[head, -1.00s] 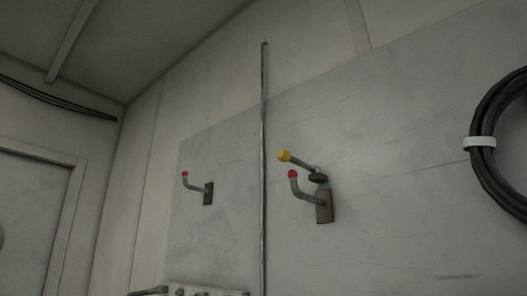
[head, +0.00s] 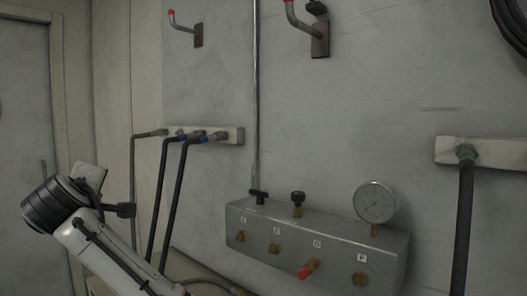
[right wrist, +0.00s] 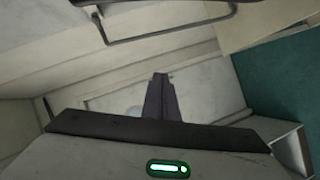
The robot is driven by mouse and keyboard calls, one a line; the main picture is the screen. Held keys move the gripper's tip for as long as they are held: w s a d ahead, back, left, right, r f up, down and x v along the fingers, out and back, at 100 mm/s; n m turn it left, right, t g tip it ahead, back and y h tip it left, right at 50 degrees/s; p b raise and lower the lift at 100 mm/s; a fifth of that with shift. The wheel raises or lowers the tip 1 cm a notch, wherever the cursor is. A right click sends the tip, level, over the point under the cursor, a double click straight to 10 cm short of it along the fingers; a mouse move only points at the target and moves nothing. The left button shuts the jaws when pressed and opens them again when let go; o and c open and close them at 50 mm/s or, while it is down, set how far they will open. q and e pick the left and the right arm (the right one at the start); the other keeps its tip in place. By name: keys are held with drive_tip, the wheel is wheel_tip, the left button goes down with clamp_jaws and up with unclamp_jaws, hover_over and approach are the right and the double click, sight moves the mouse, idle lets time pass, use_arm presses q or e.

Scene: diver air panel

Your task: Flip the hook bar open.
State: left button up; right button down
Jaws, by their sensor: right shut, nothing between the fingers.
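In the head view two wall hooks with red tips show at the top: a left hook (head: 198,34) and a right hook (head: 320,42). A dark pivot piece (head: 316,8) above the right hook is at the top edge. The yellow-tipped bar at that hook is cut off above the picture. Part of my left arm is at the lower left, with a dark end piece, well below the hooks; its fingers cannot be made out. In the right wrist view my right gripper (right wrist: 161,76) is shut and empty, away from the hooks.
A grey valve box (head: 318,243) with a round gauge (head: 375,202) and several brass fittings is below the hooks. Black hoses hang from a wall manifold (head: 236,135) at left. Another hose (head: 463,220) hangs at right. A cable coil (head: 510,25) is at upper right.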

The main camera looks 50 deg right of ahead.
drive_tip(key=s+d+r+m+h, duration=0.1)
drive_tip(key=s+d+r+h, duration=0.15)
drive_tip(key=r, duration=0.65)
drive_tip(key=s+d+r+m+h, duration=0.15)
drive_tip(key=s+r, duration=0.25)
drive_tip(key=r, duration=0.5)
drive_tip(key=s+d+r+m+h, duration=0.1)
drive_tip(key=s+d+r+h, duration=0.25)
drive_tip(key=r, duration=0.55)
drive_tip(key=s+d+r+m+g+h, duration=0.2)
drive_tip(key=s+r, duration=0.6)
drive_tip(key=s, duration=0.2)
drive_tip(key=s+d+r+m+g+h+b, duration=0.1)
drive_tip(key=s+d+r+m+g+h, duration=0.1)
drive_tip(key=s+r, duration=0.6)
drive_tip(key=shift+s+d+r+m+g+h, duration=0.4)
drive_tip(key=shift+s+m+g, duration=0.3)
drive_tip(key=shift+s, duration=0.2)
drive_tip(key=shift+d, duration=0.1)
